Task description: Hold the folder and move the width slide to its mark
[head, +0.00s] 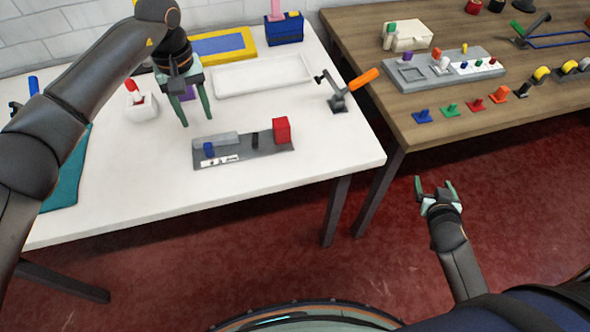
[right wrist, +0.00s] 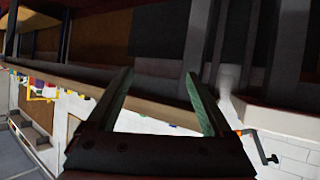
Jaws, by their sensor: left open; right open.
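The folder appears to be the dark grey plate (head: 268,151) on the white table, carrying a light grey bar (head: 228,138) and a red block (head: 281,130) at its right end. A small blue block (head: 209,149), perhaps the width slide, sits at its left, above a white strip with dark marks (head: 220,160). A small black upright piece (head: 255,139) stands near the middle; I cannot tell which is the mark. My left gripper (head: 198,121) is open, pointing down, apart from the plate and above its left end. My right gripper (head: 434,183) is open and empty, off the table; its fingers show in the right wrist view (right wrist: 160,90).
A white tray (head: 262,90), an orange-handled lever clamp (head: 340,103) and a white box with a red top (head: 141,106) stand around the plate. A wooden table (head: 470,130) with fixtures is at right. The white table's front right is clear.

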